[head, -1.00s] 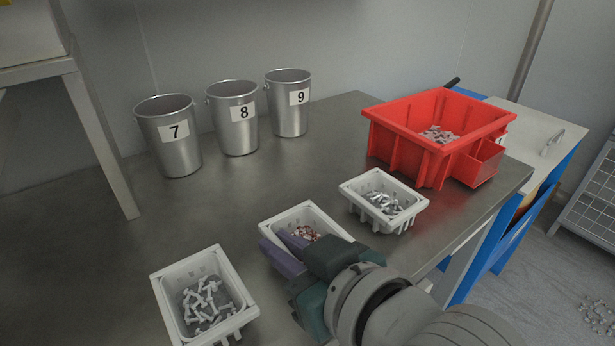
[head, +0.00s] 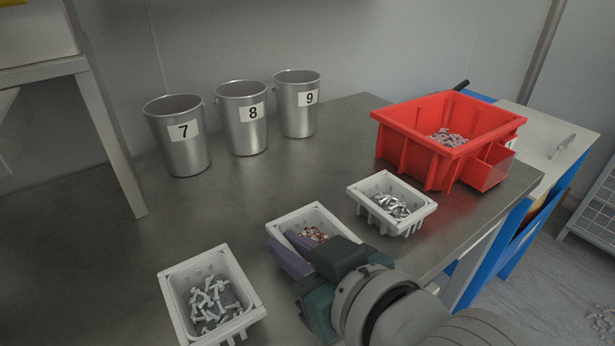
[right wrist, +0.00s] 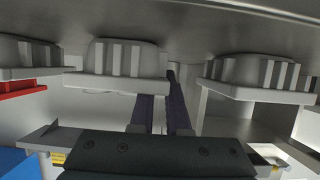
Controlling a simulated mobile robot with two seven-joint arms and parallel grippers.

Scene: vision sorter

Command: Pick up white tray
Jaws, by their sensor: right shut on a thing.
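Three small white trays stand on the grey metal table. The middle white tray (head: 322,210) holds small copper-coloured parts. My right gripper (head: 292,252) is shut on its near left wall, one purple finger inside and one outside. The gripper's wrist hides the tray's near right part. In the right wrist view the fingers (right wrist: 163,108) reach up to the tray's rim (right wrist: 115,84). The left white tray (head: 255,290) holds grey bolts. The right white tray (head: 424,208) holds shiny metal parts. The middle tray appears to rest on the table. My left gripper is not in view.
Metal buckets labelled 7 (head: 180,150), 8 (head: 243,133) and 9 (head: 298,120) stand at the back. A red bin (head: 415,150) with grey parts stands at the table's right end. The table (head: 240,200) is clear between buckets and trays.

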